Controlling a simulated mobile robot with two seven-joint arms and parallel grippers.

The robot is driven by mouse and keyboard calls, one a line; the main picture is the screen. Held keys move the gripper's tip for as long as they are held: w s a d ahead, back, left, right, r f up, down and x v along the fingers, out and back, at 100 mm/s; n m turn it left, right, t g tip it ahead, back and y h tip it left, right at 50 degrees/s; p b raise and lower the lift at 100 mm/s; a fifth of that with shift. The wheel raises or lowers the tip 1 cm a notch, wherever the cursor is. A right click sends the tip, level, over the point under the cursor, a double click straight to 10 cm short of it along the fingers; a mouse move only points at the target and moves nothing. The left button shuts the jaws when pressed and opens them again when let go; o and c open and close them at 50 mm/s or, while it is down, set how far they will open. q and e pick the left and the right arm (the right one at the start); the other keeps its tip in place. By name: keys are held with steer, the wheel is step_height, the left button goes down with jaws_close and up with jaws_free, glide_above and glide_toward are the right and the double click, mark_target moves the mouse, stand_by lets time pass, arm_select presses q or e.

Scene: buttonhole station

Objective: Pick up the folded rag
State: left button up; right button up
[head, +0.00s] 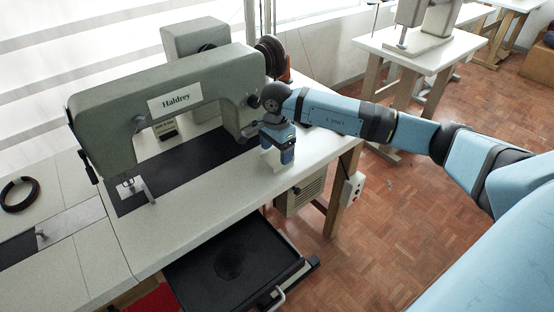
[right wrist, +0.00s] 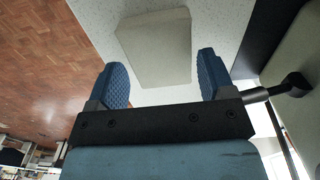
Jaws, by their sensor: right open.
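The folded rag (right wrist: 155,42) shows in the right wrist view as a pale grey-beige, flat-sided bundle on the speckled white table top. My right gripper (right wrist: 162,80) is open, with one blue padded finger toward each side of the rag and gaps left between. The rag's near end reaches in between the fingertips. In the head view my right gripper (head: 278,157) points down at the table's right part, beside the sewing machine's end, and largely hides the rag. My left gripper is not in view.
The grey Haldrey sewing machine (head: 170,102) stands close to the left of my right gripper. An open black drawer (head: 205,262) juts out below the table's front edge. A black ring (head: 19,194) lies at far left. White table top (head: 205,222) is clear in front.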

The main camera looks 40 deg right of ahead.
mark_target(277, 155)
steer(key=shift+f, duration=0.9)
steer(key=c, duration=0.6)
step_height(277, 155, up, 20)
steer(key=shift+r+p, duration=0.1)
steer(key=shift+p, duration=0.95)
